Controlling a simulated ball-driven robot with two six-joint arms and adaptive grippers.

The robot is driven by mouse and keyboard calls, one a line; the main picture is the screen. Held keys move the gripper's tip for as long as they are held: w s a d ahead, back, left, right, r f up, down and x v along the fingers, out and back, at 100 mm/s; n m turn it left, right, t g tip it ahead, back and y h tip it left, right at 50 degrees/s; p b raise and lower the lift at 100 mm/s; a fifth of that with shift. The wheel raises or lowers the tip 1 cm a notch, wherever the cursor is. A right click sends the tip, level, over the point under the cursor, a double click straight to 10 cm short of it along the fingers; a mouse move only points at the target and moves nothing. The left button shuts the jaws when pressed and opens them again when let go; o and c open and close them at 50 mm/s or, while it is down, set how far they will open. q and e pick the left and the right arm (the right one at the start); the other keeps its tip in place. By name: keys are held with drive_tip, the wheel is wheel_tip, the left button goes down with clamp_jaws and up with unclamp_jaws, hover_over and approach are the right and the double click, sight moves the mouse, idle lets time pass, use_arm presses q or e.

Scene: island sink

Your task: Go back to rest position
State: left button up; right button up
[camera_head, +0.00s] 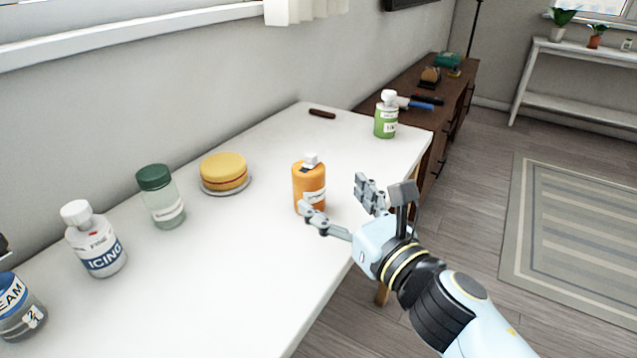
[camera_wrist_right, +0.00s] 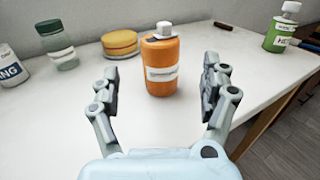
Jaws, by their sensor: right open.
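My right gripper (camera_head: 338,207) is open and empty over the front edge of the white table. An orange bottle (camera_head: 309,184) with a white cap stands upright on the table just beyond its fingers. In the right wrist view the same orange bottle (camera_wrist_right: 161,66) stands ahead, centred between the two spread fingers of the right gripper (camera_wrist_right: 160,85). The fingers do not appear to touch it. My left gripper is not in either view.
The white table (camera_head: 236,268) also holds a yellow cake (camera_head: 223,171), a green-lidded jar (camera_head: 161,197), an icing bottle (camera_head: 95,240), a cream jar (camera_head: 19,308) and a green bottle (camera_head: 386,117). A brown cabinet (camera_head: 420,117) stands behind. The table front is clear.

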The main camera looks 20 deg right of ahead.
drive_tip(key=shift+s+d, duration=0.25)
drive_tip(key=shift+s, duration=0.95)
drive_tip(key=shift+d, duration=0.1)
